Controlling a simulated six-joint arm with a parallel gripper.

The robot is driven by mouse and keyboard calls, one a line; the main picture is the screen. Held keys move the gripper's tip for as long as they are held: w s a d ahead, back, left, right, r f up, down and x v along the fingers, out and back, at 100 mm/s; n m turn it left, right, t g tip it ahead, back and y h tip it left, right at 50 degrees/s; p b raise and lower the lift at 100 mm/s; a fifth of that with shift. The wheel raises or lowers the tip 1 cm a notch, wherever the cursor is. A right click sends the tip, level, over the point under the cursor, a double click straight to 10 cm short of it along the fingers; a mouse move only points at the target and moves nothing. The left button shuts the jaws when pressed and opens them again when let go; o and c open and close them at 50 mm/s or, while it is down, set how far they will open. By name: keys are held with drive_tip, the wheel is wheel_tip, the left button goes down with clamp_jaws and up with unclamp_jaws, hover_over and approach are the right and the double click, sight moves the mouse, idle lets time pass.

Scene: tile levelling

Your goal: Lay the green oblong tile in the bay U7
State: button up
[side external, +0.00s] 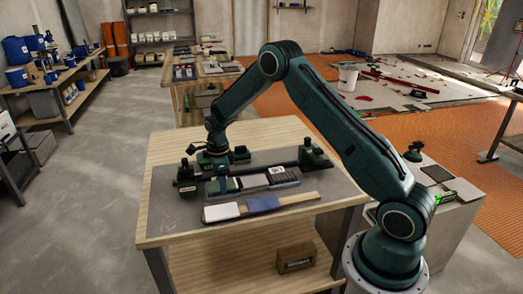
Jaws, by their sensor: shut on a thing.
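A grey tray (287,184) with a row of light and dark slots lies on the grey mat of the wooden bench. A small white plate with dark lettering (277,170) stands on it; the lettering is too small to read surely. My gripper (214,168) points down over the tray's left end, among dark green fixtures. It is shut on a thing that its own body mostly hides. A dark green block (223,185) shows just below it at the tray's left end; I cannot tell whether this is the green oblong tile or whether it touches the jaws.
Dark green clamp-like fixtures stand left (187,178) and right (312,153), joined by a dark bar (275,166). A wooden strip with white and blue parts (262,204) lies in front. The mat's front left (170,215) is clear.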

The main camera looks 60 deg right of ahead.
drive_tip(key=o, duration=1.2)
drive_tip(key=shift+c, duration=0.2)
drive_tip(key=shift+r, duration=0.15)
wheel_tip(320, 180, up, 8)
idle(0.8)
